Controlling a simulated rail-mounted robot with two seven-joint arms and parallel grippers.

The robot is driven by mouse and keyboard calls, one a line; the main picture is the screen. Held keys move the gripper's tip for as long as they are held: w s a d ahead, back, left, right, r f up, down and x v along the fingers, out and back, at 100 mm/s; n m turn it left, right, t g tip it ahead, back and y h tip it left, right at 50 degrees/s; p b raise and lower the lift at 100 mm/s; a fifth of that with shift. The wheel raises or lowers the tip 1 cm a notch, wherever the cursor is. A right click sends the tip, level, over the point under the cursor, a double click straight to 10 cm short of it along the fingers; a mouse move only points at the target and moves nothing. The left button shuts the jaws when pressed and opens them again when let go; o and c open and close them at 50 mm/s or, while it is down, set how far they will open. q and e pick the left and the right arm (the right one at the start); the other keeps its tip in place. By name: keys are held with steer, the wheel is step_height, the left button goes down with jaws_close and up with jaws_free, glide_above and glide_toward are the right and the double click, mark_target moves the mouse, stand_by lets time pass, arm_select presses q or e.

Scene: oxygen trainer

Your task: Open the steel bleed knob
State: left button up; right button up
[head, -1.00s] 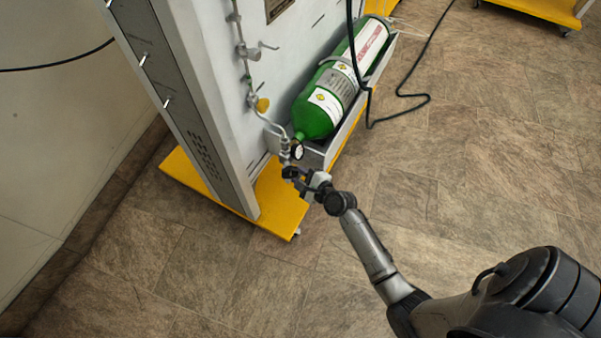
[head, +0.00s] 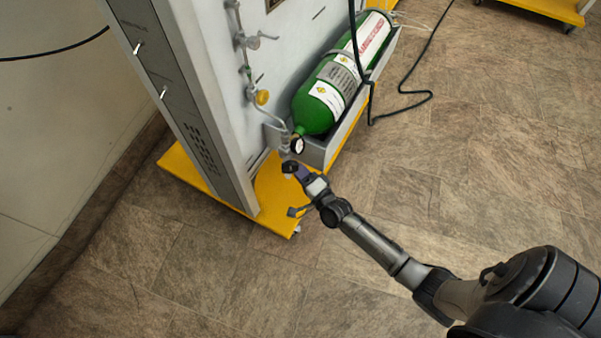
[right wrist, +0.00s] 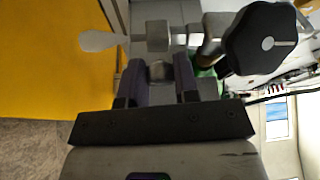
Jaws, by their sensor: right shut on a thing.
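The steel bleed knob (right wrist: 160,71) is a small grey piece below the valve fittings in the right wrist view, and it sits between my two fingers. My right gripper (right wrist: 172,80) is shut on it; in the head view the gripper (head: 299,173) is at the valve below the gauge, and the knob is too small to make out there. A black faceted knob (right wrist: 262,40) is to the right of my fingers in the wrist view; it also shows in the head view (head: 290,167). My left gripper is not in view.
A green oxygen cylinder (head: 314,115) lies in a grey tray (head: 318,153) beside the white panel. A round gauge (head: 297,145) is just above the valve. A yellow base (head: 277,194) lies under the panel. A black hose (head: 401,95) runs to the floor. Floor on the right is clear.

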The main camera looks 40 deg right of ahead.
steer(key=n+t, duration=0.1)
steer(key=n, duration=0.2)
steer(key=shift+f+n+y, duration=0.15)
steer(key=shift+n+y, duration=0.15)
steer(key=shift+n, duration=0.1)
steer(key=shift+d+n+t+y+b, duration=0.1)
steer(key=shift+n+t+y+b, duration=0.45)
steer(key=shift+n, duration=1.35)
steer(key=shift+y, duration=0.25)
steer(key=o, duration=0.9)
steer(key=shift+p+v, duration=2.75)
steer(key=shift+v, duration=4.2)
